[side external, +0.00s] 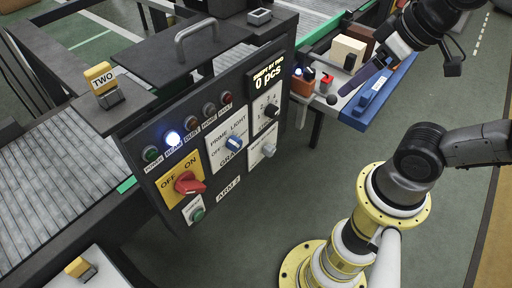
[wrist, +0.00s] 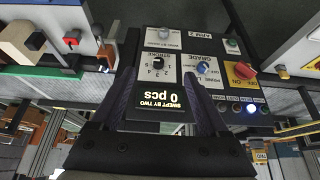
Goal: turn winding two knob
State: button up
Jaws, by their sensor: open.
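The dark control panel (side external: 228,190) carries several knobs, and no label reading "winding two" is legible. A black numbered dial marked STROKE (side external: 271,110) sits under a display reading "SWEPT BY TWO 0 pcs" (side external: 268,78). Below the dial is a pale knob (side external: 268,149); left of it is a blue GRADE knob (side external: 233,143). A red OFF/ON knob (side external: 187,183) is on a yellow plate. My gripper (side external: 342,96) is open and empty, right of the panel and apart from it. In the wrist view, the STROKE dial (wrist: 157,64) shows between the fingers, upside down.
A row of lamps (side external: 172,138) crosses the panel, one lit. A yellow block marked TWO (side external: 101,77) stands on the ledge at left. A grey handle (side external: 195,38) rises above the panel. A blue-edged tray (side external: 372,95) with blocks lies right of the panel.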

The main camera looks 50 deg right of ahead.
notch_tip(320, 180, up, 9)
jog(key=w+a+r+n+t+y, duration=0.35)
jog(key=w+a+r, duration=0.25)
jog(key=w+a, duration=0.25)
jog(key=w+a+r+n+t+y, duration=0.35)
jog(key=w+a+r, duration=0.35)
jog(key=w, duration=0.3)
jog(key=w+r+m+t+h, duration=0.35)
jog(key=w+t+h, duration=0.25)
jog(key=w, duration=0.3)
jog(key=s+d+f+m+g+h, duration=0.25)
jog(key=f+g+h, duration=0.35)
jog(key=f+h, duration=0.5)
jog(key=s+a+f+n+g+h, duration=0.15)
jog(key=s+f+g+h, duration=0.35)
jog(key=s, duration=0.7)
jog(key=g+y, duration=0.1)
jog(key=g, duration=0.1)
send_near(269, 155)
jog(key=shift+n, duration=0.45)
jog(key=x, duration=1.2)
